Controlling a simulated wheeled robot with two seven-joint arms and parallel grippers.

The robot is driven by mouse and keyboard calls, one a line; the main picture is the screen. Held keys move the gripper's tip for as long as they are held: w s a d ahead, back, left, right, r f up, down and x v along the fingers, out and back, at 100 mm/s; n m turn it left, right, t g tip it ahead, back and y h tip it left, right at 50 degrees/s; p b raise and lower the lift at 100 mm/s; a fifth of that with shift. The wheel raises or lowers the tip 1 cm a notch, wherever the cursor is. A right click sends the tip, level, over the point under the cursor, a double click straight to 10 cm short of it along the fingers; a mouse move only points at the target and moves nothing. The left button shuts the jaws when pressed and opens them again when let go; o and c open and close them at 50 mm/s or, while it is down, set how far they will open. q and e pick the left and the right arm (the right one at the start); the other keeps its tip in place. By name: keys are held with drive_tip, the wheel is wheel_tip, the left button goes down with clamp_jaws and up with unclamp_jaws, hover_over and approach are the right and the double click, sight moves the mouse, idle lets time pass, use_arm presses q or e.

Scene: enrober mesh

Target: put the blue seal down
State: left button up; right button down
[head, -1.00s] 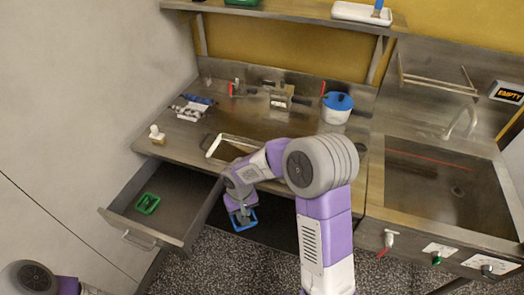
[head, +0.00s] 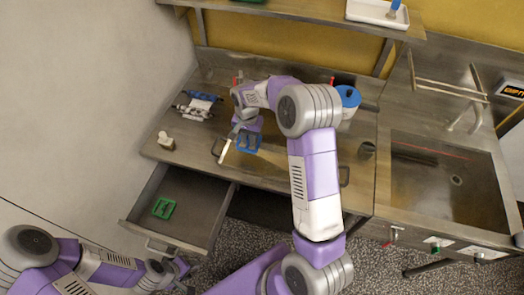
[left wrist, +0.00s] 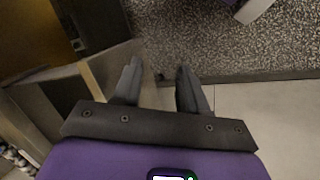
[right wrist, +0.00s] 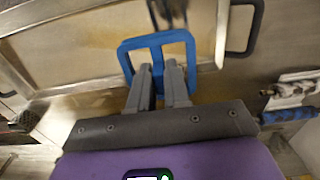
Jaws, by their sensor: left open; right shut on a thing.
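The blue seal (head: 250,141) is a square blue frame. My right gripper (head: 247,130) is shut on it and holds it over the counter, at the panel with the pale edge. In the right wrist view the seal (right wrist: 128,56) sits between and ahead of the fingertips (right wrist: 162,72), in front of the pale-framed panel. I cannot tell whether the seal touches the surface below. My left gripper (head: 183,273) is low at the left, near the open drawer. The left wrist view shows its fingers (left wrist: 156,75) apart and empty, above the floor.
The open drawer (head: 205,215) holds a green frame (head: 164,208). On the counter stand a small white object (head: 165,140), a blue-and-white bundle (head: 197,105) and a blue-lidded pot (head: 347,100). The sink (head: 440,185) is at the right. The counter's front left is clear.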

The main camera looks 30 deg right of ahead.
hover_over(251, 159)
wheel_tip(251, 159, down, 5)
drive_tip(key=shift+r, duration=0.15)
wheel_tip(251, 159, down, 4)
drive_tip(key=shift+f, duration=0.1)
drive_tip(key=shift+w+f, duration=0.1)
drive_tip(key=shift+f, duration=0.1)
drive_tip(key=c, duration=1.1)
unclamp_jaws()
use_arm(q)
drive_tip(key=shift+s+f, duration=0.1)
drive_tip(key=shift+s, duration=0.3)
use_arm(e)
wheel_tip(251, 159, up, 12)
